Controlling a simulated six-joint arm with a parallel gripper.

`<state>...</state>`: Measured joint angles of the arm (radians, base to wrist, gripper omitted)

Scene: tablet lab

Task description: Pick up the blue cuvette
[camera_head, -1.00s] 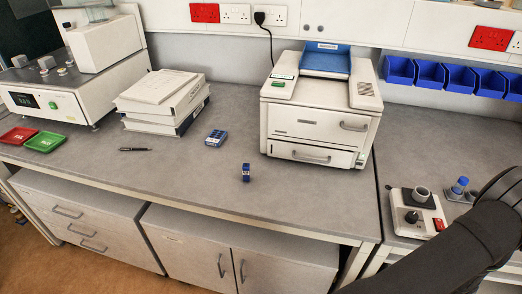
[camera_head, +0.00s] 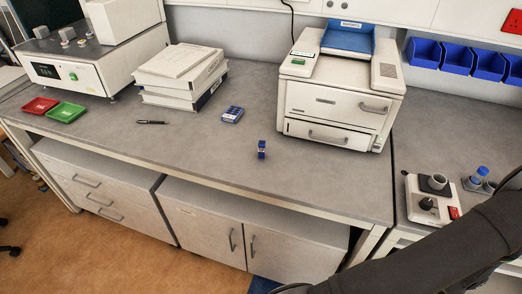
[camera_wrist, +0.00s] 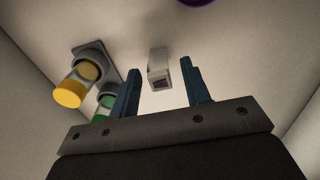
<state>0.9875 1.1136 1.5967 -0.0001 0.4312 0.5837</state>
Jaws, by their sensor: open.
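A small upright dark-blue block with a pale mark (camera_head: 262,149), which looks like the blue cuvette, stands on the grey bench in front of the white printer-like machine. It is too small to be sure. My gripper (camera_wrist: 160,67) shows only in the wrist view, with its two blue fingers apart and nothing held between them. A small pale block with a dark end (camera_wrist: 159,69) shows beyond the fingers, apart from them. No blue cuvette is recognisable in the wrist view. In the head view my arm crosses the lower right, and its gripper end is out of frame.
A blue-and-white box (camera_head: 232,114), a pen (camera_head: 152,122) and stacked binders (camera_head: 181,73) lie left of the block. The white machine (camera_head: 339,101) stands behind it. A yellow-capped vial (camera_wrist: 70,93) and a green-capped one (camera_wrist: 107,100) show left of my fingers.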

